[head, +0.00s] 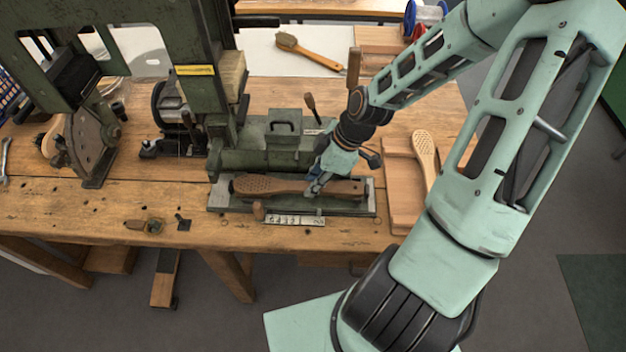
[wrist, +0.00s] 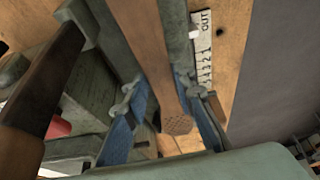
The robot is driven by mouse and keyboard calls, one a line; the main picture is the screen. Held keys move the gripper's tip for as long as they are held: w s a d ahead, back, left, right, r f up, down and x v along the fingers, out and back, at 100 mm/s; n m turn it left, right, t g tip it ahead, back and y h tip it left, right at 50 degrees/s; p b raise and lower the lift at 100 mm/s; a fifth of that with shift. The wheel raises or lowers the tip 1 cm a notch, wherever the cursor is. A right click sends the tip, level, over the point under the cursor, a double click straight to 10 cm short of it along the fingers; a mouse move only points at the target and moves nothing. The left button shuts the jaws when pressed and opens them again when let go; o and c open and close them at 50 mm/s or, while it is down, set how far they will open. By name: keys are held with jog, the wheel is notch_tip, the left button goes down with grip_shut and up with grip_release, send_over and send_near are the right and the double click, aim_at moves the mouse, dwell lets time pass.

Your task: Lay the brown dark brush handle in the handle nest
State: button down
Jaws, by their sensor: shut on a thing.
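The dark brown brush handle (head: 272,186) lies lengthwise along the grey metal handle nest (head: 222,199), below the green machine. Its drilled head points left and its plain end right in the head view. My gripper (head: 317,187) is shut on the handle near the middle. In the wrist view the handle (wrist: 142,35) runs between my blue fingers (wrist: 163,96), with its drilled end toward the bottom. Grey nest walls (wrist: 178,35) show along its sides. I cannot tell whether the handle rests fully on the nest floor.
The green tufting machine (head: 262,160) stands directly behind the nest. A ruler-like plate marked OUT (head: 295,220) lies in front. A paler handle (head: 425,158) lies on a wooden board (head: 400,190) at the right. A finished brush (head: 308,52) lies at the back.

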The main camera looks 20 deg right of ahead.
jog(key=shift+f, duration=0.1)
jog(key=c, duration=1.1)
grip_release()
jog(key=shift+c, duration=0.2)
jog(key=shift+r+p, duration=3.5)
jog(key=shift+p, duration=0.15)
